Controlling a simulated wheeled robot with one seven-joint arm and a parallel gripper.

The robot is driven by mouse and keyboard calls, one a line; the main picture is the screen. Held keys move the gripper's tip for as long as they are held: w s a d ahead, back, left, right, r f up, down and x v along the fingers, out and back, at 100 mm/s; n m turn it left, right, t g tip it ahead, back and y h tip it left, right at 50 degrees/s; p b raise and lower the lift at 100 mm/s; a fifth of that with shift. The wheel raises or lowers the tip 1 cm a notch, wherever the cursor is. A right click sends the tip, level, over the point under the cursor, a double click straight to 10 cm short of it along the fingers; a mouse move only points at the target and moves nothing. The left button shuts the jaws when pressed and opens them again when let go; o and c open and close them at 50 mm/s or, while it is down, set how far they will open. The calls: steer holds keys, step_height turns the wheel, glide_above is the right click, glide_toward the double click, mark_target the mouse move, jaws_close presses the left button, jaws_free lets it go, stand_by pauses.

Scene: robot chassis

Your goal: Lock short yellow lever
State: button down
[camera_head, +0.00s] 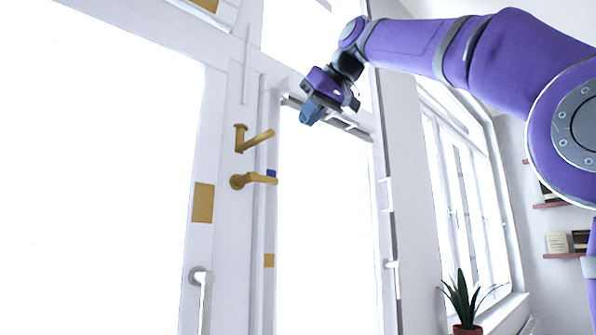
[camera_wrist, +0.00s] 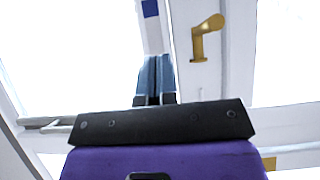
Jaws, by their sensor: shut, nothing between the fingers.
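In the head view two yellow levers are mounted one above the other on the white door frame. The upper lever (camera_head: 256,139) slants up to the right from its mount. The lower lever (camera_head: 256,179) lies roughly level, with a round mount at its left. One yellow lever (camera_wrist: 206,36) shows in the wrist view, to the right of my fingers; I cannot tell which of the two it is. My gripper (camera_head: 311,113) hangs to the upper right of both levers, apart from them. Its blue fingers (camera_wrist: 155,75) are together and empty.
A small blue patch (camera_head: 271,173) is by the lower lever; yellow patches (camera_head: 203,203) mark the frame. A white handle (camera_head: 202,277) is lower down. A potted plant (camera_head: 465,300) and shelves (camera_head: 563,255) stand at the right. Open space lies between my gripper and the levers.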

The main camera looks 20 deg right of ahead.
steer(key=shift+w, duration=0.1)
stand_by(0.3)
steer(key=s+f+x, duration=0.1)
steer(key=f+x, duration=0.1)
steer(key=x, duration=1)
steer(key=shift+f, duration=0.35)
steer(key=shift+d, duration=0.15)
